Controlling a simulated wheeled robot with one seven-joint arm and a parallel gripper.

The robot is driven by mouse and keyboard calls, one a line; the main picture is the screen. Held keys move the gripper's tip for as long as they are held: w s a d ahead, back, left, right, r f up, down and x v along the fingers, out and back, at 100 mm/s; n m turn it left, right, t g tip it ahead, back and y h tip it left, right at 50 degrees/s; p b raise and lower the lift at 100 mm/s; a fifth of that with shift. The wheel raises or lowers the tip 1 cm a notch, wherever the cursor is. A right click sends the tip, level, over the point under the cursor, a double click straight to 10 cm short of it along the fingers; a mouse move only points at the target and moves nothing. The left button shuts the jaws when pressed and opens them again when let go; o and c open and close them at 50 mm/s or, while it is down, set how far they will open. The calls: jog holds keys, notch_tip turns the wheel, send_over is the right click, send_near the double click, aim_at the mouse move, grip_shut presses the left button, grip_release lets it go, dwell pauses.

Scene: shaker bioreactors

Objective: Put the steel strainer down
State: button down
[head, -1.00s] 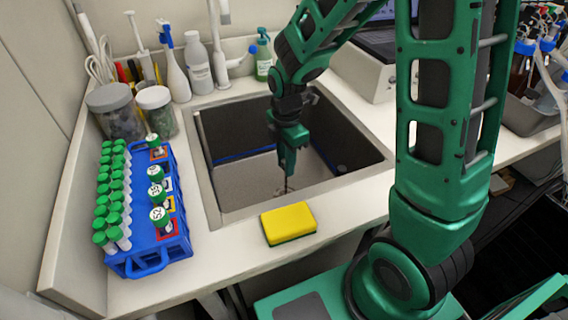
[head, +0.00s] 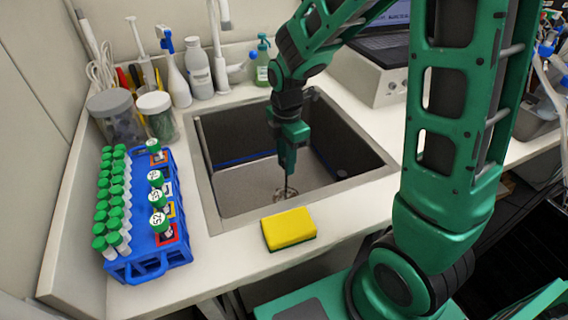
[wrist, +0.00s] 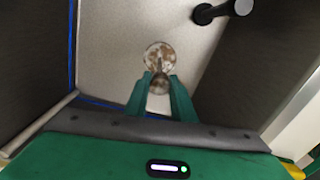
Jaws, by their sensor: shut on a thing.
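The steel strainer (head: 285,195) shows in the head view as a small round shape below my gripper (head: 288,170), inside the sink (head: 243,190). My gripper points down into the sink and is shut on the strainer's thin upright stem. In the wrist view the round, brown-speckled strainer (wrist: 159,55) lies just beyond the fingertips of my gripper (wrist: 159,88). I cannot tell whether the strainer touches the sink floor.
A yellow sponge (head: 288,228) lies on the counter at the sink's front edge. A blue rack (head: 150,262) of green-capped tubes stands left of the sink. Jars (head: 117,118) and bottles (head: 199,72) stand behind.

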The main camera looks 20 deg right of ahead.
jog(key=shift+r, duration=0.35)
